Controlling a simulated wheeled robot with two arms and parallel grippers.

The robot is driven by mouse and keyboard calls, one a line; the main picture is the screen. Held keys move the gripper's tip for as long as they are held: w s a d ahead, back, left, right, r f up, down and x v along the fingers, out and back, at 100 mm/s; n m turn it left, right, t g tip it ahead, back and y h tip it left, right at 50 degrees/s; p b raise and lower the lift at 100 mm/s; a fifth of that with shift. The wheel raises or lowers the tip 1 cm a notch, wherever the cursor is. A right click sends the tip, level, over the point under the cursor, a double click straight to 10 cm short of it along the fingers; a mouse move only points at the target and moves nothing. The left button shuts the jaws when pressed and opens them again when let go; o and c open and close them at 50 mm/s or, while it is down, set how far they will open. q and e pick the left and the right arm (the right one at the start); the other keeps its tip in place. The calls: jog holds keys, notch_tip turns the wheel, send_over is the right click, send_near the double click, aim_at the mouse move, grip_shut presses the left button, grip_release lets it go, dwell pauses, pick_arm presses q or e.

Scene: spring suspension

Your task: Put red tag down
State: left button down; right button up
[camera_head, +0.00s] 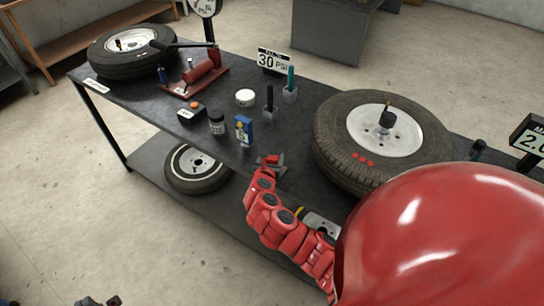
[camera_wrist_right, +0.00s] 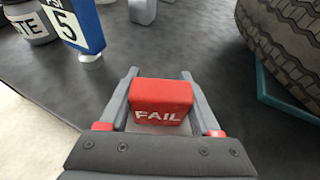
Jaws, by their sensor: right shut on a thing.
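The red tag (camera_wrist_right: 161,101) is a small red block with the white word FAIL. In the right wrist view it sits between the two grey fingers of my right gripper (camera_wrist_right: 161,97), which is shut on it. I cannot tell whether the tag touches the table.
The large tire (camera_head: 340,150) lies close to the right of my gripper. The dark tabletop (camera_head: 290,135) is bare between the figure and the tire.

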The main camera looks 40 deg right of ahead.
jog(key=o, duration=1.3)
jog(key=shift+r, duration=0.1)
